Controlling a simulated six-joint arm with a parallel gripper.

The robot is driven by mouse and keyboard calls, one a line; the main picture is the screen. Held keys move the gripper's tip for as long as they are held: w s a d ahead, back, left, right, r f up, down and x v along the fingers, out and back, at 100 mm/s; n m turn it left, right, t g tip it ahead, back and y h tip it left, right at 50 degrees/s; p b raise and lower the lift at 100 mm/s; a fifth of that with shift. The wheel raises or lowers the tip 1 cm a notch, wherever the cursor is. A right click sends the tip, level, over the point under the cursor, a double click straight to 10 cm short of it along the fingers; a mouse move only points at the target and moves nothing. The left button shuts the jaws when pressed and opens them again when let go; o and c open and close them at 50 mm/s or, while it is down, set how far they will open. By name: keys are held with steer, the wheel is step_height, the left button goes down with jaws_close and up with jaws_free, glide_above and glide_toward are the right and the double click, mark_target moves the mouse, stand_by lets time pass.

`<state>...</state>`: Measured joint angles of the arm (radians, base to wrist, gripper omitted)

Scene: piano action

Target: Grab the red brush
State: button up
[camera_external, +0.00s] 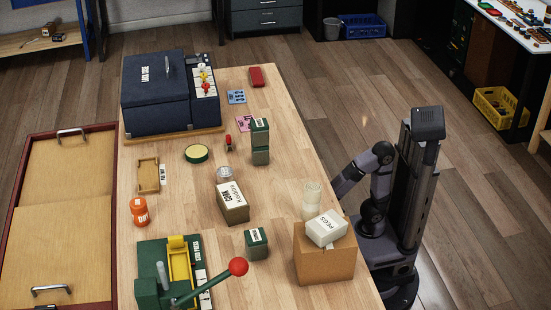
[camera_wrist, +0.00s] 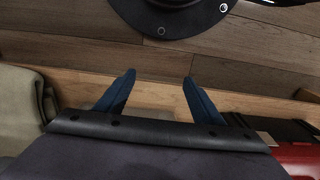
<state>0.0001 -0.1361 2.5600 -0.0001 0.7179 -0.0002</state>
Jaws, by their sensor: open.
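No brush shape is clear to me. A flat red object (camera_external: 256,76) lies near the far end of the table, and a small red item (camera_external: 228,141) stands near the table's middle; I cannot tell which is the red brush. My gripper shows in the wrist view (camera_wrist: 158,79) with two dark blue fingers spread apart and nothing between them. In the external view my arm is folded at the table's right edge, well away from both red objects; its fingertips are not clear there.
A dark blue machine (camera_external: 157,97) stands at the back left of the table (camera_external: 290,140). A cardboard box (camera_external: 324,262) with a white packet (camera_external: 327,228) is near my arm, beside a clear jar (camera_external: 312,197). A green press (camera_external: 160,268) with a red-knobbed lever is at front.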

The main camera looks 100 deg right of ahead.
steer(key=c, duration=0.4)
steer(key=shift+c, duration=0.2)
